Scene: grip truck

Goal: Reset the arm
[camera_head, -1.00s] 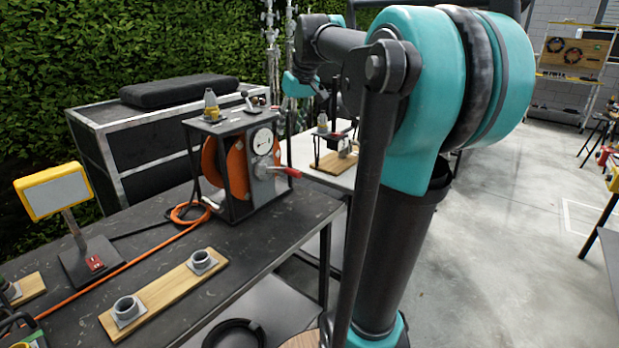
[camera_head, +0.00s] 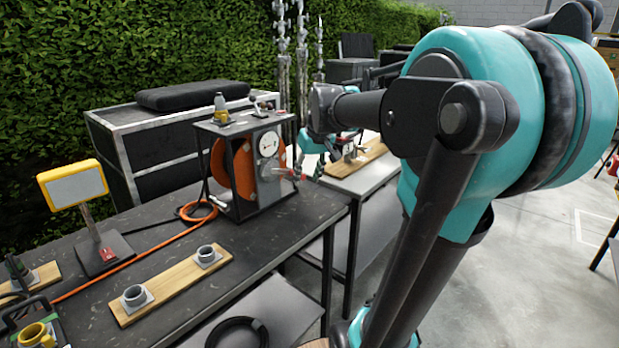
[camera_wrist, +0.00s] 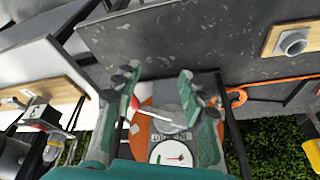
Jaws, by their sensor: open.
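My arm (camera_head: 480,120) fills the right of the head view, bent with its forearm reaching left over the bench. My gripper (camera_head: 316,152) is just right of the reel unit (camera_head: 240,165), which has an orange reel, a round gauge and a crank. In the wrist view, which is upside down, my gripper (camera_wrist: 163,92) has its two teal fingers spread apart. The grey crank (camera_wrist: 172,120) shows between the fingers, with the gauge (camera_wrist: 172,157) beyond. I see nothing held; whether a finger touches the crank I cannot tell.
The dark bench (camera_head: 180,285) holds a wooden board (camera_head: 172,283) with two grey sockets, a yellow-framed display (camera_head: 74,186) and an orange hose (camera_head: 150,258). A second table (camera_head: 350,186) stands behind the gripper. Open floor (camera_head: 545,290) lies at right.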

